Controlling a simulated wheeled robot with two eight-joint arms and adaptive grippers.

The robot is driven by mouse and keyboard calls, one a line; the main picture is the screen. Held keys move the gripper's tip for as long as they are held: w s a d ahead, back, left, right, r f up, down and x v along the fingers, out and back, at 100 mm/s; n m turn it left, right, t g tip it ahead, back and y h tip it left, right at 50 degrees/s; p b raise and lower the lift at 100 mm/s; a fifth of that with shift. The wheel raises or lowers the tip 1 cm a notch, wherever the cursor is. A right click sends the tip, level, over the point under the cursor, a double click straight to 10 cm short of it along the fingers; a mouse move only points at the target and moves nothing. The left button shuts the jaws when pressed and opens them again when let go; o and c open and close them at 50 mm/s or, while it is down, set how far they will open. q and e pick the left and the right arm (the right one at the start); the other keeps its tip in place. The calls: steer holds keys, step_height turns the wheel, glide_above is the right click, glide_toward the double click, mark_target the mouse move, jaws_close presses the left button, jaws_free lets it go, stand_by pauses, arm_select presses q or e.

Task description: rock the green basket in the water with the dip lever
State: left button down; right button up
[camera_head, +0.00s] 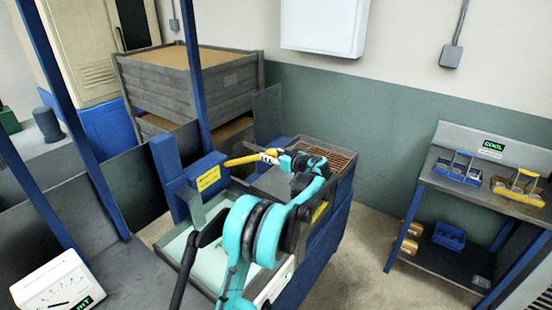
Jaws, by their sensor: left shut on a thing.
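The dip lever (241,160) is a yellow bar reaching right from a blue post with a yellow label. My left gripper (272,156) is at the lever's right end, shut on it. Its teal arm comes up from the bottom of the view. Below the post is a tank of pale green water (178,246), partly covered by my arm. I cannot make out the green basket; the arm hides much of the tank. My right gripper is not in view.
A rack with brown slats (325,154) lies just beyond the gripper. At the right, a grey bench (485,195) marked COOL holds a blue-handled tray and a yellow-handled tray (518,188). A large grey crate (190,90) stands behind. Floor is clear between tank and bench.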

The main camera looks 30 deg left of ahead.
arm_select(q)
steer(key=a+r, duration=0.1)
steer(key=a+r+p, duration=0.1)
steer(key=r, duration=0.1)
steer(key=shift+r, duration=0.2)
steer(key=shift+w+a+r, duration=0.15)
steer(key=shift+a+r, duration=0.15)
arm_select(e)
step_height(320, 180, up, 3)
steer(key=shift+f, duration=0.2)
arm_select(q)
steer(key=c, duration=0.9)
jaws_free()
steer(key=shift+a, duration=0.1)
steer(key=shift+d, duration=0.4)
steer(key=v, duration=1.1)
steer(key=shift+s+r, duration=0.2)
steer(key=shift+r, duration=0.1)
steer(key=shift+a, duration=0.1)
